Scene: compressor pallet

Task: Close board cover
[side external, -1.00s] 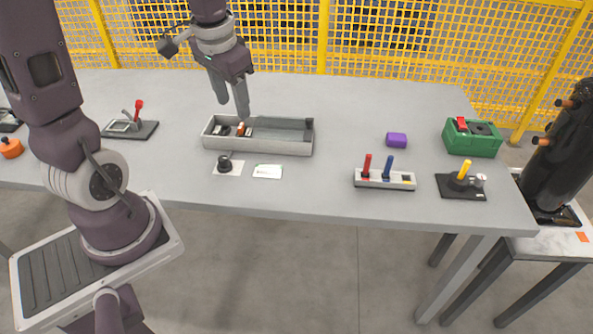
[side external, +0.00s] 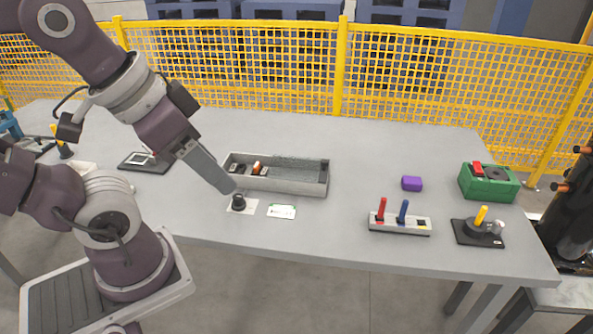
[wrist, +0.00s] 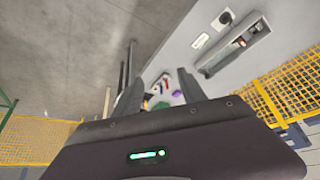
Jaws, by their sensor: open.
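A long grey open-topped box (side external: 290,187) sits mid-table, with small black, white and orange parts in its left end and a mostly bare grey stretch to the right. I cannot make out which part is a board cover. The box also shows at the upper right of the wrist view (wrist: 222,62). My gripper (side external: 228,187) is tilted down at the left of the box, in front of its near left corner in the picture. In the wrist view, the two fingers of my gripper (wrist: 160,88) are spread apart with nothing held between them.
A black knob on a white plate (side external: 238,203) is by my fingertips, with a white card (side external: 282,211) beside it. A red-and-blue lever block (side external: 400,223), a yellow-lever unit (side external: 479,228), a purple block (side external: 412,183) and a green box (side external: 488,182) stand right. The table centre-right is clear.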

